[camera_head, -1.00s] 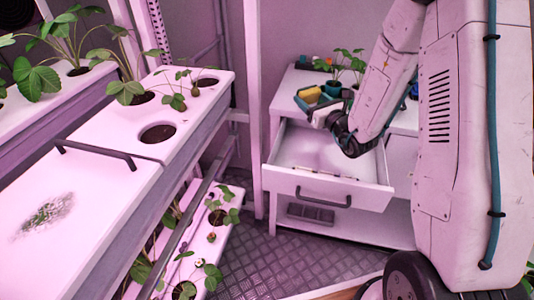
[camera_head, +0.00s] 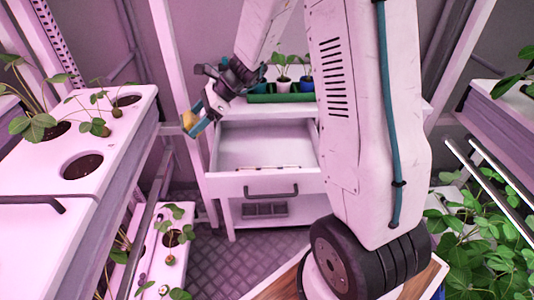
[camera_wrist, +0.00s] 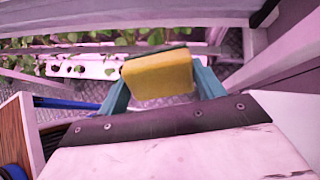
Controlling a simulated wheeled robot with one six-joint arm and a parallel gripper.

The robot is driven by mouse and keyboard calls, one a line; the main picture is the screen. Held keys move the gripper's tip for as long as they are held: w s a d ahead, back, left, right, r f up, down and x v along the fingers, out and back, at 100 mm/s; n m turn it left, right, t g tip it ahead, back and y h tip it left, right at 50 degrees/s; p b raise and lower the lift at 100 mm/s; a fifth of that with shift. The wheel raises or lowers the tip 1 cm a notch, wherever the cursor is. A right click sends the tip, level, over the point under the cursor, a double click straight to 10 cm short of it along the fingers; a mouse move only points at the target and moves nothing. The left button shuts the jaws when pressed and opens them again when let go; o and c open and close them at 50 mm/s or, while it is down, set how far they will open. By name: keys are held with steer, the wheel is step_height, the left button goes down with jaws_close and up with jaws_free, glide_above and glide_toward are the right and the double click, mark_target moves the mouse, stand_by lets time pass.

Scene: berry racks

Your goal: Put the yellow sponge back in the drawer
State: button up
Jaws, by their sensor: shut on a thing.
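The yellow sponge (camera_head: 188,120) is held between the teal fingertips of my gripper (camera_head: 196,122). In the wrist view the sponge (camera_wrist: 158,76) sits between both teal fingers, with a dark layer along its top edge. My gripper is shut on it, in the air to the left of the open drawer (camera_head: 270,185). The drawer is pulled out from the white cabinet. Its floor is pale and mostly bare, with a thin stick-like thing near the front edge. My arm and body hide part of its right side.
A green tray with small potted plants (camera_head: 283,92) stands on the cabinet top. The white planter rack (camera_head: 50,185) is close on the left. A leafy planter (camera_head: 475,225) and metal rails are on the right. Metal floor shows in front of the cabinet.

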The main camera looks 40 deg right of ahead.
steer(key=s+d+f+n+g+h, duration=0.2)
steer(key=s+d+f+n+g, duration=0.1)
steer(key=s+n, duration=0.1)
steer(key=n+h, duration=0.8)
steer(key=n, duration=0.3)
glide_above(267, 149)
step_height(267, 149, down, 2)
steer(key=shift+t, duration=0.5)
steer(key=f, duration=1)
steer(key=shift+s+a+f, duration=0.15)
steer(key=shift+a+f, duration=0.05)
steer(key=o, duration=1)
